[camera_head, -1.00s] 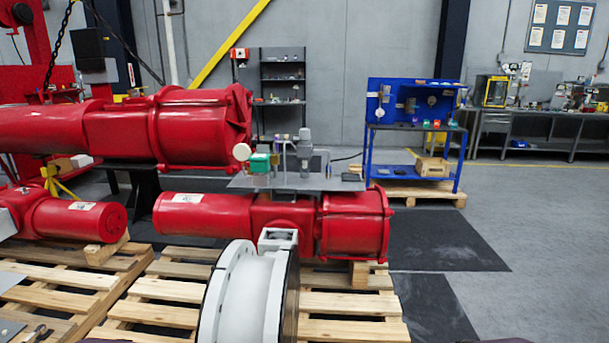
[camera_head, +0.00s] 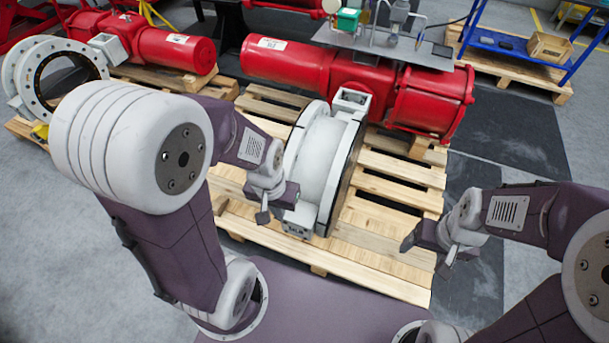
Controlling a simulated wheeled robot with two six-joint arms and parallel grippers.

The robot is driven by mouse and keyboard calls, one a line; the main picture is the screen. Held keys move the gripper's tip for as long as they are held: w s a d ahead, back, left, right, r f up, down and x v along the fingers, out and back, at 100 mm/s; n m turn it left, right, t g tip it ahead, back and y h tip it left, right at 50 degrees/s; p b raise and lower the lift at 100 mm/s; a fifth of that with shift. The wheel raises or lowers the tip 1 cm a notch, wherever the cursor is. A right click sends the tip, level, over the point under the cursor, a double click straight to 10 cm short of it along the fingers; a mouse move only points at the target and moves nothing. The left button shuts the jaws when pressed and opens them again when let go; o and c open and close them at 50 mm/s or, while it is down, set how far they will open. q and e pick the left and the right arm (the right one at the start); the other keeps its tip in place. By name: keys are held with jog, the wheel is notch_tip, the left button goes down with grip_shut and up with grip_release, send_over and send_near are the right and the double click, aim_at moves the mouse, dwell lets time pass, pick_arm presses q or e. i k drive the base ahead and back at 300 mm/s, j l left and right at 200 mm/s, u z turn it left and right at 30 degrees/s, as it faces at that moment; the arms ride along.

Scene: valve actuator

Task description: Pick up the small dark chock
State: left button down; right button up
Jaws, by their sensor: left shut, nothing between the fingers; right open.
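I cannot pick out the small dark chock for certain. Small dark pieces (camera_head: 506,43) lie on the blue bench's lower shelf at the upper right, too small to identify. My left gripper (camera_head: 267,214) is shut and empty, in front of and left of the white flanged valve (camera_head: 322,160) on the pallet. My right gripper (camera_head: 427,256) is open and empty, over the pallet's right front edge. Both are well apart from the dark pieces. My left arm hides part of the floor and pallets at left.
A red actuator (camera_head: 290,65) lies behind the valve, with a grey plate (camera_head: 434,50) of fittings above it. The blue bench (camera_head: 545,57) holds a cardboard box (camera_head: 550,46). Grey floor at right (camera_head: 560,140) is clear.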

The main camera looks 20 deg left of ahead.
aim_at(219, 204)
jog(key=u, duration=0.8)
jog(key=i, duration=0.15)
jog(key=j+z, duration=0.45)
jog(key=j, duration=0.3)
jog(key=k, duration=0.65)
jog(key=u, duration=0.9)
